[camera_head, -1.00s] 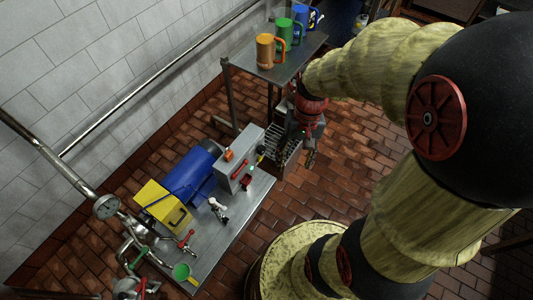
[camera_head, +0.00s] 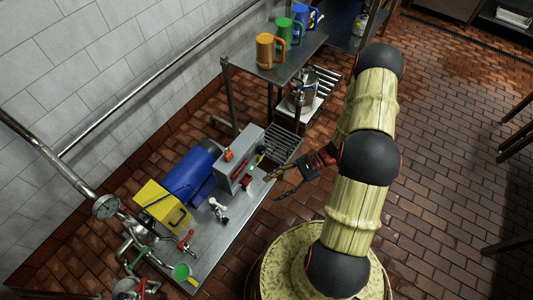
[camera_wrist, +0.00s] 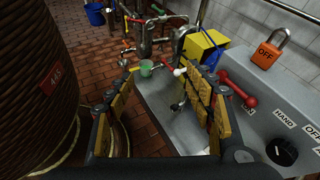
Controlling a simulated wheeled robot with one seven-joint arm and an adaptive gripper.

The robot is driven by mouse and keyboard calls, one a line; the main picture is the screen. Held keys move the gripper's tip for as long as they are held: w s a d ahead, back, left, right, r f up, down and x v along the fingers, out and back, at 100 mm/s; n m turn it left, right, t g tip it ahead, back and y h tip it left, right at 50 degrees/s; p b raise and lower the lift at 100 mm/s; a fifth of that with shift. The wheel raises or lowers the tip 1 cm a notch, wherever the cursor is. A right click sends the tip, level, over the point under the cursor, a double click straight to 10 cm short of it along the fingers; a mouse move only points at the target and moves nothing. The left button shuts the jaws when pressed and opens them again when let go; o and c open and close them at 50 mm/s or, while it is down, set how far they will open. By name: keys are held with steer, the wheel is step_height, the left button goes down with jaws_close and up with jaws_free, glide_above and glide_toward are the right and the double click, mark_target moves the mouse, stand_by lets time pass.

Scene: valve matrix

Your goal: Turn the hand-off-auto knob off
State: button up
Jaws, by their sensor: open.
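The hand-off-auto knob (camera_wrist: 281,151) is a round black dial on the front of a grey control box (camera_wrist: 250,108). The labels HAND and OFF show above it; a label at the right edge is cut off. I cannot tell surely which label its pale mark faces. My gripper (camera_wrist: 165,95) is open and empty in the wrist view, with the knob outside the fingers to the lower right. In the head view, my gripper (camera_head: 278,184) is apart from the box (camera_head: 240,160), to its right; the knob is too small there to make out.
A red lever (camera_wrist: 238,90) and an orange OFF padlock (camera_wrist: 269,49) are on the box. A blue motor (camera_head: 190,172), yellow block (camera_head: 160,203) and small valves share the metal bench (camera_head: 228,232). A shelf (camera_head: 285,68) with mugs stands behind. Brick floor lies open at right.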

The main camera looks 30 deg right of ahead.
steer(key=w+f+m+t+y, duration=0.1)
steer(key=w+f+m+t, duration=0.2)
steer(key=f+m+t, duration=0.35)
steer(key=m+t+h, duration=0.4)
steer(key=t+h, duration=0.2)
steer(key=t, duration=0.2)
glide_toward(264, 152)
steer(key=shift+r+b+x, duration=0.15)
steer(key=shift+b+x, duration=0.4)
steer(key=shift+x, duration=1.55)
steer(key=shift+r+b+x, duration=0.15)
steer(key=shift+b+x, duration=0.35)
steer(key=shift+x, duration=1.65)
steer(key=shift+a, duration=0.1)
steer(key=c, duration=1.2)
steer(key=shift+o, duration=0.2)
